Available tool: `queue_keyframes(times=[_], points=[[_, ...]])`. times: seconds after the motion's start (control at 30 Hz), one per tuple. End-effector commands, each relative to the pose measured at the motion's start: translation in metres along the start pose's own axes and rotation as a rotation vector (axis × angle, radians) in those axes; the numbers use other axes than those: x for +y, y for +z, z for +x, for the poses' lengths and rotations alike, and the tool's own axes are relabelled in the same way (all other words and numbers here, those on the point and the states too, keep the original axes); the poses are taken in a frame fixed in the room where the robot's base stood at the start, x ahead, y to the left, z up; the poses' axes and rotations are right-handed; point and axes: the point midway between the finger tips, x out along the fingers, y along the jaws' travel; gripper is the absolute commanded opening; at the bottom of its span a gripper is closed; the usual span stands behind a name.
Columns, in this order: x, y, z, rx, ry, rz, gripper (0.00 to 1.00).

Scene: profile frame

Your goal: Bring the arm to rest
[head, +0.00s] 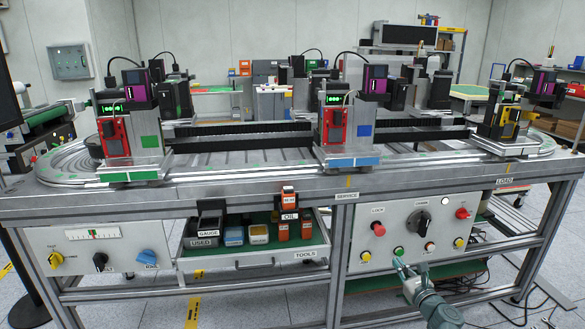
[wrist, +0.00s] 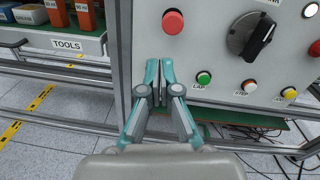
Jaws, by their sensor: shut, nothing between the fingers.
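My gripper (head: 398,264) is shut and empty, with its two teal fingers together. In the head view it is low in front of the white control panel (head: 400,225), just below the green button (head: 399,250). In the wrist view the fingertips (wrist: 159,68) point at the panel's lower left part, left of the green button (wrist: 203,78) and below the red button (wrist: 172,22). I cannot tell whether the tips touch the panel.
The open tools drawer (head: 255,262) juts out left of the panel. The black selector knob (wrist: 250,36) stands out from the panel. The bench with the oval rail track (head: 240,165) is above. Cables (wrist: 285,150) hang below the panel. The floor in front is clear.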

Motion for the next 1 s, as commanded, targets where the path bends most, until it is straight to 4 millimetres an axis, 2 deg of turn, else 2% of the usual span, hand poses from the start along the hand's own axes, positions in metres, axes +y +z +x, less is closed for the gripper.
queue_keyframes(times=[0.1,0.17,0.37,0.47,0.6,0.67,0.8,1.0], points=[[0.028,-0.012,-0.003,0.037,0.134,-0.261,0.0],[0.048,-0.03,-0.008,0.068,0.228,-0.406,0.0],[0.137,-0.119,-0.044,0.148,0.646,-0.809,0.0],[0.181,-0.165,-0.074,0.159,0.88,-0.951,0.0],[0.235,-0.224,-0.13,0.139,1.224,-1.092,0.0],[0.256,-0.246,-0.158,0.119,1.379,-1.134,0.0],[0.296,-0.292,-0.234,0.048,1.757,-1.182,0.0],[0.325,-0.333,-0.342,-0.07,2.253,-1.131,0.0]])
